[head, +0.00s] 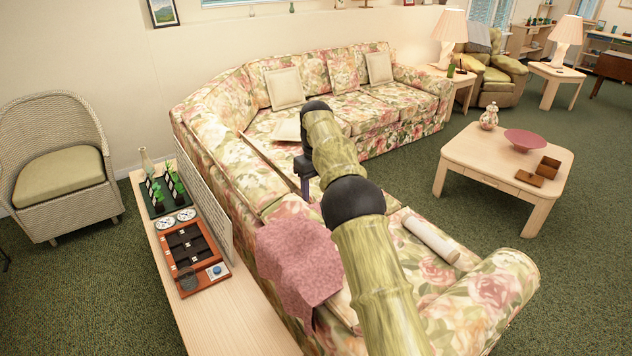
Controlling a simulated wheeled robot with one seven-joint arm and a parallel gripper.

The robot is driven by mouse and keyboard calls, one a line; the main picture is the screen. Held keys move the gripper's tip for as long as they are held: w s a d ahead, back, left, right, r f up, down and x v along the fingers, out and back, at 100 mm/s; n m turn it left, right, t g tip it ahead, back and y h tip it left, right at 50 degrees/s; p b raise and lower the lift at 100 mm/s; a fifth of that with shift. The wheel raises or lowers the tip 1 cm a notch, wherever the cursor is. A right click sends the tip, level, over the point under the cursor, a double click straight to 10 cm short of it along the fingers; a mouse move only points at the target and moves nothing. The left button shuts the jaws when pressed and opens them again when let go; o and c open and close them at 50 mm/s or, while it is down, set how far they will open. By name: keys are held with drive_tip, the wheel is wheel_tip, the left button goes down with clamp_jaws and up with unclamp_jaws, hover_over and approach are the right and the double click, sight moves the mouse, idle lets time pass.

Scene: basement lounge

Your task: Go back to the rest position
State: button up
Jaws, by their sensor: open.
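My arm reaches up from the bottom of the head view, over the floral sectional sofa (262,178). My gripper (304,180) hangs from the arm's far end, small and dark, partly hidden by my own arm links. It is open, and I see nothing held in it. It appears in front of the sofa seat, near the thin panel edge behind the console; its exact height above the sofa is hard to tell.
A narrow wooden console (222,318) at left holds a game tray (190,258), two white dishes and a plant tray (165,190). A pink cloth (298,258) drapes over the sofa back. A coffee table (480,153) stands right. Green carpet (420,190) is open between.

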drive_tip(key=s+d+r+n+t+p, duration=0.1)
drive_tip(key=s+d+r+n, duration=0.1)
drive_tip(key=s+d+n, duration=0.9)
drive_tip(key=s+d+f+n, duration=0.1)
drive_tip(key=s+n, duration=0.8)
drive_tip(key=s, duration=0.3)
drive_tip(key=s+d+f+n+t+p, duration=0.1)
drive_tip(key=s+d+f+n, duration=0.1)
drive_tip(key=s+n, duration=0.7)
drive_tip(key=s, duration=0.4)
drive_tip(key=shift+d+f+t, duration=0.15)
drive_tip(key=shift+f+t, duration=0.1)
drive_tip(key=shift+t, duration=0.05)
